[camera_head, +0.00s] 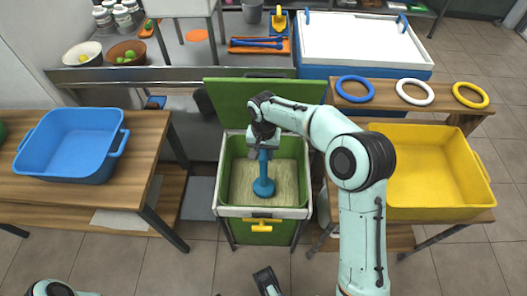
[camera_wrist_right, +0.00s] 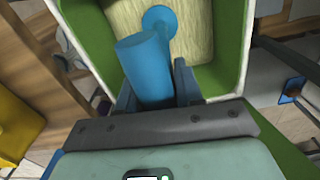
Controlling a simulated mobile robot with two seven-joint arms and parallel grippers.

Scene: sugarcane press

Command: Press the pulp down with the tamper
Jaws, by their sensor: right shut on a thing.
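The blue tamper (camera_head: 264,187) stands about upright inside the green press box (camera_head: 219,190), its round foot low over the pale yellowish pulp (camera_head: 242,182). I cannot tell whether the foot presses into the pulp. My right gripper (camera_head: 265,147) reaches into the box from above and is shut on the tamper's handle. In the right wrist view the thick handle (camera_wrist_right: 145,65) lies between the dark fingers (camera_wrist_right: 157,88), with the foot (camera_wrist_right: 158,20) over the pulp (camera_wrist_right: 192,45). A dark part of my left gripper (camera_head: 268,282) shows at the bottom edge, mostly cut off.
The green lid (camera_head: 235,100) stands raised behind the box. A yellow bin (camera_head: 430,170) is on the right, with blue, white and yellow rings (camera_head: 415,92) on a shelf behind. A blue basin (camera_head: 75,145) sits on the left wooden table (camera_head: 150,150). Floor in front is clear.

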